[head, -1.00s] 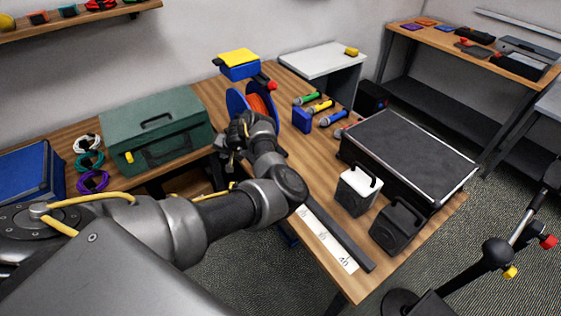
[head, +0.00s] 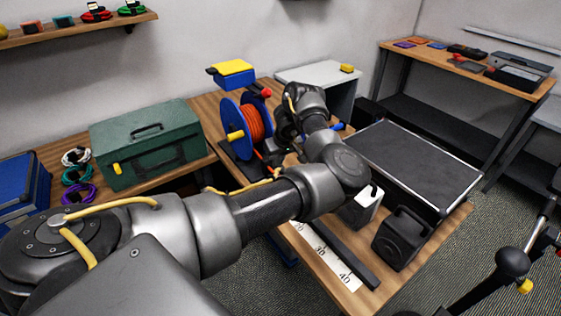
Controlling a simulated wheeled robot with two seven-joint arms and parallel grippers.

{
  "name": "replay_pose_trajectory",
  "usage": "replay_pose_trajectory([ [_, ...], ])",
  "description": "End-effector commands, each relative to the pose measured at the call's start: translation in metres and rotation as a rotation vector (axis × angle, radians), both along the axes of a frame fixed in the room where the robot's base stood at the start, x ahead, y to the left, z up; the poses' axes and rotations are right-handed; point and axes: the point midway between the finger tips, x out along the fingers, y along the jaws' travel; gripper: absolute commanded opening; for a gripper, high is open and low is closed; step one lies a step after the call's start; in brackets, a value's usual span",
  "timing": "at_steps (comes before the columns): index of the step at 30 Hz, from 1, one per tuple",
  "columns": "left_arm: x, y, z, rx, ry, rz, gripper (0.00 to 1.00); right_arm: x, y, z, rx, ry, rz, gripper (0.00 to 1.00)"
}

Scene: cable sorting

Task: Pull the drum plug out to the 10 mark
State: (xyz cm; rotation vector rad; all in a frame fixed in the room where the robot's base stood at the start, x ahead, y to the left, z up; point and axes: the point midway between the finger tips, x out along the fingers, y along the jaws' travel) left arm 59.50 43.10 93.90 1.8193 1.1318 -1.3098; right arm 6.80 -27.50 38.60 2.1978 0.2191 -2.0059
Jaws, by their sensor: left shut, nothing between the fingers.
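The cable drum (head: 232,127) has blue flanges, a yellow handle and orange cable (head: 255,122) wound on it. It stands on the wooden table behind my left arm. A small orange piece shows low beside the drum, but I cannot tell whether it is the plug. My left gripper (head: 281,150) is just right of the drum, shut and empty, with its fingertips partly hidden by my arm. A white scale strip (head: 325,255) lies along the table front, with 30 and 40 readable. The 10 mark is hidden behind my arm.
A green toolbox (head: 147,145) and coiled cables (head: 77,175) are left of the drum. A black-topped case (head: 415,160), a white speaker-like box (head: 360,208) and a black one (head: 402,238) stand right of my arm. A dark bar (head: 345,253) runs beside the scale.

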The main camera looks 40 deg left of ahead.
Motion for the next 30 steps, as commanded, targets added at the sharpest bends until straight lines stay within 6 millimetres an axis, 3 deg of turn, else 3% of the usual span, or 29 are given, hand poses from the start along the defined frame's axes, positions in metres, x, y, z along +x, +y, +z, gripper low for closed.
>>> replay_pose_trajectory([
  [6,0.005,0.012,-0.042,0.004,0.005,-0.003,0.0,0.001,0.0,-0.011,0.0,-0.001,0.0,0.36],
  [12,0.009,0.019,-0.064,0.003,0.001,-0.003,0.0,0.001,0.0,-0.016,0.0,-0.002,0.0,0.36],
  [30,0.011,0.023,-0.073,0.001,0.0,0.003,0.0,0.002,0.001,-0.016,0.002,-0.003,0.0,0.36],
])
